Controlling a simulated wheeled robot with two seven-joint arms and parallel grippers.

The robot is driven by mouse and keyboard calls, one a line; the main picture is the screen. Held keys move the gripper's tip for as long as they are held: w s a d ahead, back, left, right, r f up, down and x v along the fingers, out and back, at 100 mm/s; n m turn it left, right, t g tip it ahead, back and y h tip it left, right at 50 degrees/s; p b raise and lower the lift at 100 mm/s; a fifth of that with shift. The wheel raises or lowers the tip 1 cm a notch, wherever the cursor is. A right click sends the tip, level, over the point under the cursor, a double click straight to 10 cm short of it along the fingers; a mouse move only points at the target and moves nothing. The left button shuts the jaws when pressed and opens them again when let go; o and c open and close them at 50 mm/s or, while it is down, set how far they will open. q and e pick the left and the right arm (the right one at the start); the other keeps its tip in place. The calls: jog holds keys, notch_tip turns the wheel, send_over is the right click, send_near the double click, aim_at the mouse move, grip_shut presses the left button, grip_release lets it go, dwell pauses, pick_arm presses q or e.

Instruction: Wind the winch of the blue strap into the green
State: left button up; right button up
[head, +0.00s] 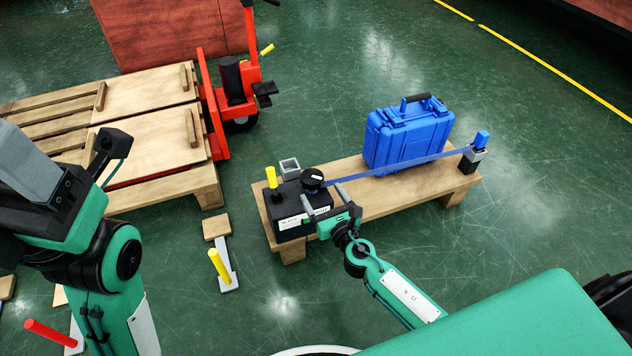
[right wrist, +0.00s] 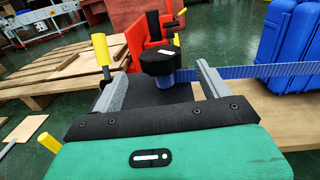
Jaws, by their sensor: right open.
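The winch is a black box (head: 290,213) with a round black knob (head: 312,178) on top, at the bench's left end. The knob also shows in the right wrist view (right wrist: 158,60). A white label (head: 290,223) with a small green patch is on the box front; its reading is too small to tell. The blue strap (head: 400,165) runs from under the knob past the blue case (head: 405,135) to a blue-topped post (head: 478,150). My right gripper (head: 325,199) is open, its fingers pointing at the knob from either side, below its cap. My left arm is at the left; its fingers cannot be made out.
The winch, case and post stand on a low wooden bench (head: 380,205). A yellow handle (head: 271,177) and a grey square tube (head: 289,167) rise by the winch. A red pallet truck (head: 238,85) and wooden pallets (head: 150,140) are behind left. Floor right of the bench is clear.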

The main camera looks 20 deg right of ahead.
jog(key=shift+s+d, duration=0.2)
jog(key=shift+s, duration=1.95)
